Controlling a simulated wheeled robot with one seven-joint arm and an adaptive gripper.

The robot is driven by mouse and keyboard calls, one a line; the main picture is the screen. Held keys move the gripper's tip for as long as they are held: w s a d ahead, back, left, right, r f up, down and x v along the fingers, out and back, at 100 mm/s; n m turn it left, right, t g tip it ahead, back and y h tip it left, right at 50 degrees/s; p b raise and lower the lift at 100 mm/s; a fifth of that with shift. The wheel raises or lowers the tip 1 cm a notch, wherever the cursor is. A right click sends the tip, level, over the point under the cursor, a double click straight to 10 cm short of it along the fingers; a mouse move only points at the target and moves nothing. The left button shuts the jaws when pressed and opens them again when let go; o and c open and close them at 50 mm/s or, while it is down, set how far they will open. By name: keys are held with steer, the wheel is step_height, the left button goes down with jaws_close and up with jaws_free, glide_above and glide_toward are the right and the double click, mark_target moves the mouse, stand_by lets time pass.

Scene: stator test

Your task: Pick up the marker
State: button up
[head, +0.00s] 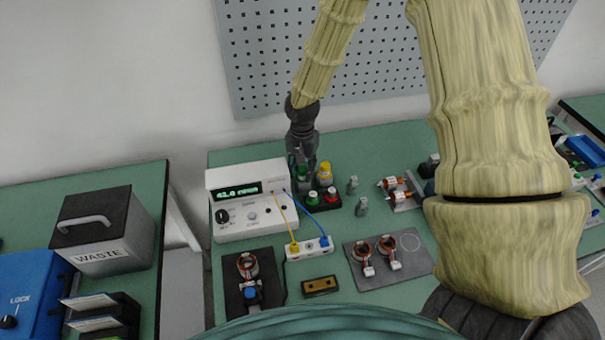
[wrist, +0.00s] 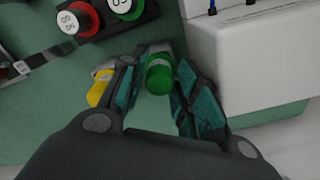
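A green-capped cylinder (wrist: 158,78) stands between my gripper's fingers in the wrist view. It looks like a marker or small bottle; I cannot tell which. It also shows below my gripper in the head view (head: 302,174), partly hidden. My gripper (wrist: 152,88) is open around it, with a visible gap on the left; the right finger is close to it, and contact is unclear. A yellow-capped item (head: 325,170) stands just right of it in the head view. It appears outside the left finger in the wrist view (wrist: 98,90).
A white meter (head: 248,215) is close to my gripper, left in the head view and right in the wrist view. A black block with red and green round knobs (head: 322,203) sits in front. Small grey pieces (head: 352,185) stand to the right. The green bench (head: 400,225) has free patches.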

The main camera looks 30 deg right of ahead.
steer(key=shift+f, duration=0.55)
steer(key=c, duration=0.7)
steer(key=shift+o, duration=0.2)
